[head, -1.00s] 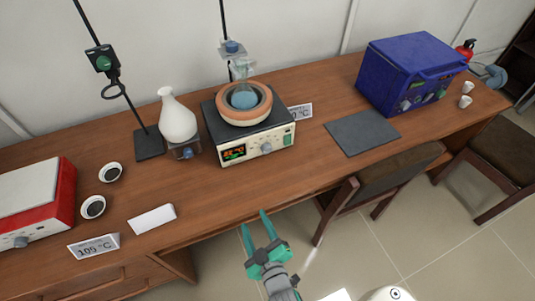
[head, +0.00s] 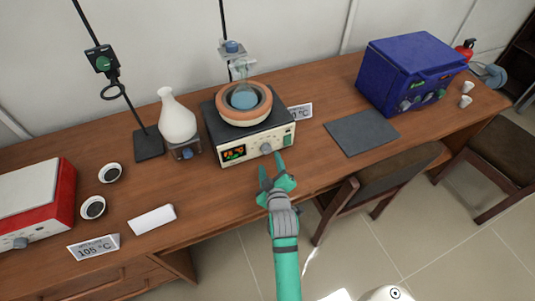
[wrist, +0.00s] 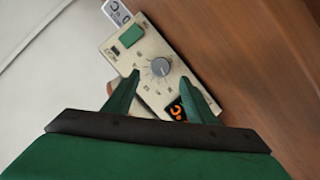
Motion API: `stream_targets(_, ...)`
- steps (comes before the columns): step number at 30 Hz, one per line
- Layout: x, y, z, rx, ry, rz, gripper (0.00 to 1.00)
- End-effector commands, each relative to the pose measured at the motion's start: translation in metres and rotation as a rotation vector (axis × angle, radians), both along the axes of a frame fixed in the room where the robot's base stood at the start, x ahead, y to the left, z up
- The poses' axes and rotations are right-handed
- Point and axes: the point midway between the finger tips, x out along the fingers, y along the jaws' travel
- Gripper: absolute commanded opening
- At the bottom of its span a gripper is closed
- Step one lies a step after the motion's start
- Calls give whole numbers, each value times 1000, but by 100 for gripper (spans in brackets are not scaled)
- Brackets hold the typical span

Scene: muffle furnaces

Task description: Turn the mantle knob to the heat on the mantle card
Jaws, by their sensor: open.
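The heating mantle (head: 232,152) stands on the bench with a cream front panel, a lit orange display (head: 233,153) and a round grey knob (head: 266,148). A bowl-shaped heater (head: 232,114) with a blue-filled flask sits on top. The mantle card (head: 301,112) is behind the mantle at its right, partly hidden, with only "0 °C" readable. My gripper (head: 271,168) is open and empty, just in front of the panel near the knob. In the wrist view the knob (wrist: 160,67) lies ahead, between and beyond the two fingertips (wrist: 161,78), apart from them.
A white vase-like flask (head: 177,118) stands left of the mantle, near a stand (head: 149,142). A red-sided device (head: 62,200) and a 105 °C card (head: 93,247) are at left. A blue furnace (head: 405,80) and dark mat (head: 362,133) are at right. A chair (head: 370,185) stands in front.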

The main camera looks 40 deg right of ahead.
Motion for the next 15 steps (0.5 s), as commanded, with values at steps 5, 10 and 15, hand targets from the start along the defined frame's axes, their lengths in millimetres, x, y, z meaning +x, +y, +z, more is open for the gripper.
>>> stream_targets(5, 27, -14, -8, 1, -2, -1, 51)
stream_targets(10, 45, -24, -15, 2, -2, 0, 51)
stream_targets(15, 54, -29, -18, -1, -1, 0, 51)
